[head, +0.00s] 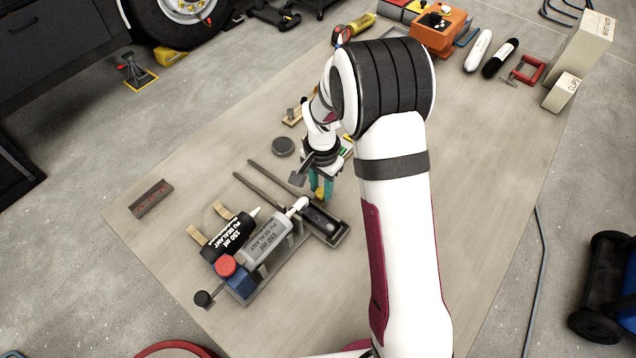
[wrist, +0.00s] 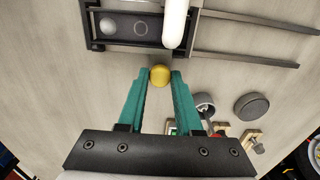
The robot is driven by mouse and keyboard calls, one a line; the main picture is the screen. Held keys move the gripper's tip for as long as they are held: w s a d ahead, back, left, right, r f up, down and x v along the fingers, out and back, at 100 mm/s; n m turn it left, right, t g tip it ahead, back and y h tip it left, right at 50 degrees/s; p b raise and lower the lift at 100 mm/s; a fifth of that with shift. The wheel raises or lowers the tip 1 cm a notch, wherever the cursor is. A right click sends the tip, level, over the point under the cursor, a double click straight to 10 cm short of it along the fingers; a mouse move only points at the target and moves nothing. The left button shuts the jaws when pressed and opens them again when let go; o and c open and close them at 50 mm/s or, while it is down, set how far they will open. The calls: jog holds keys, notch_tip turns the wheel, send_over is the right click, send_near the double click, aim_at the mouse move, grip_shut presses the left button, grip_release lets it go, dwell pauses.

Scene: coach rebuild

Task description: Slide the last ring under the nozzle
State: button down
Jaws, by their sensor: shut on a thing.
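My gripper (wrist: 160,78) is shut on a yellow round knob (wrist: 160,76), close to the near edge of the dark tray (wrist: 127,45). I cannot tell whether the knob is joined to the tray. In the wrist view the tray holds a pale round blob (wrist: 107,25) and a thin dark ring (wrist: 141,28) beside it. The white nozzle (wrist: 175,18) lies over the tray, right of that ring, and hides what is beneath it. In the head view the nozzle (head: 298,205) points from the grey sealant cartridge (head: 268,240) toward the tray (head: 333,239).
Two dark rails (wrist: 255,38) run right from the tray. A black cartridge (head: 228,235) lies beside the grey one. A dark disc (wrist: 251,107) and a grey cup-like part (wrist: 204,103) lie near my right finger. The bench has free room at the left.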

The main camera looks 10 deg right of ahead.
jog(key=c, duration=0.6)
grip_release()
notch_tip(320, 180, up, 16)
jog(key=shift+f, duration=0.1)
jog(key=s+r+n, duration=0.1)
jog(key=s, duration=0.8)
jog(key=s+n+y, duration=0.1)
jog(key=s, duration=0.8)
jog(key=s+r+n, duration=0.1)
jog(key=s, duration=0.8)
jog(key=shift+s+d+r+y, duration=0.25)
jog(key=shift+d+r+y, duration=0.1)
jog(key=shift+y, duration=0.05)
